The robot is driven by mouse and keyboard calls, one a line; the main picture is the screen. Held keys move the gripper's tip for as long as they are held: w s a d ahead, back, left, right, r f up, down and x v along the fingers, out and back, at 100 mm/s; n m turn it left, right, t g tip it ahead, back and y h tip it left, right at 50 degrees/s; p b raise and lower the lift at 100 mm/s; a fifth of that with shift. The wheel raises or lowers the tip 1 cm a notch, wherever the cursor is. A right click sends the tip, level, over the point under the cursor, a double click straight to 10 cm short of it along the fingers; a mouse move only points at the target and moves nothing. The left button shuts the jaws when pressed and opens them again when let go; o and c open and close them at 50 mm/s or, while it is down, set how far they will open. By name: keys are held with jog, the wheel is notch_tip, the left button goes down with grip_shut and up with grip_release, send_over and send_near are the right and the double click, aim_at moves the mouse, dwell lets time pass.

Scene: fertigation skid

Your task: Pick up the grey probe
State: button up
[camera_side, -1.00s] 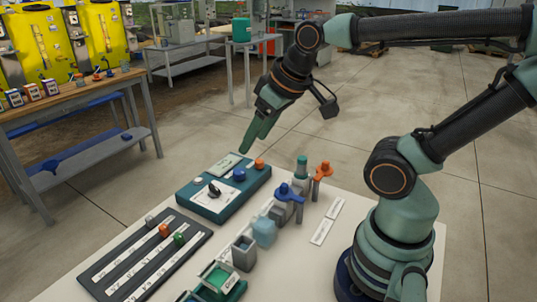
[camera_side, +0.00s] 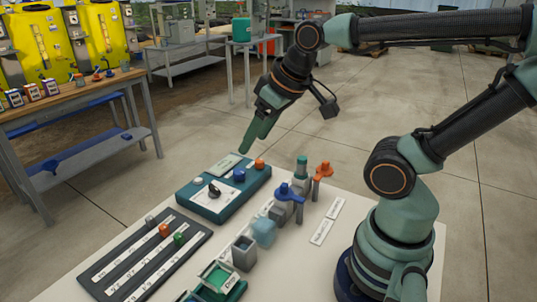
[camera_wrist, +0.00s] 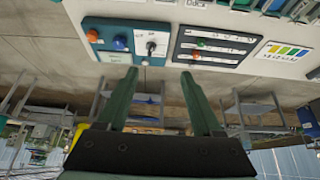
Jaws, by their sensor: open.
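My gripper (camera_side: 250,142) is open and empty, pointing down in the air above and behind the far end of the teal control box (camera_side: 205,208). In the wrist view its two green fingers (camera_wrist: 160,76) are apart with nothing between them. I cannot clearly pick out a grey probe. Near the table's middle stand a grey square open-topped holder (camera_side: 243,252), a pale blue translucent vessel (camera_side: 264,231) and grey blocks beside a blue-handled valve (camera_side: 289,192). These are well below and in front of my gripper in the side view, and not identifiable in the wrist view.
The control box carries a blue knob (camera_side: 239,174), an orange knob (camera_side: 260,164) and a black switch (camera_side: 214,190). A dark slider panel (camera_side: 110,270) has grey, orange and green knobs.

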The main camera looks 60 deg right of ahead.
jog(key=m+g, duration=0.6)
jog(key=m, duration=1.8)
send_near(302, 158)
jog(key=f, duration=1)
jog(key=shift+s+f, duration=0.2)
jog(key=shift+f, duration=0.2)
grip_shut()
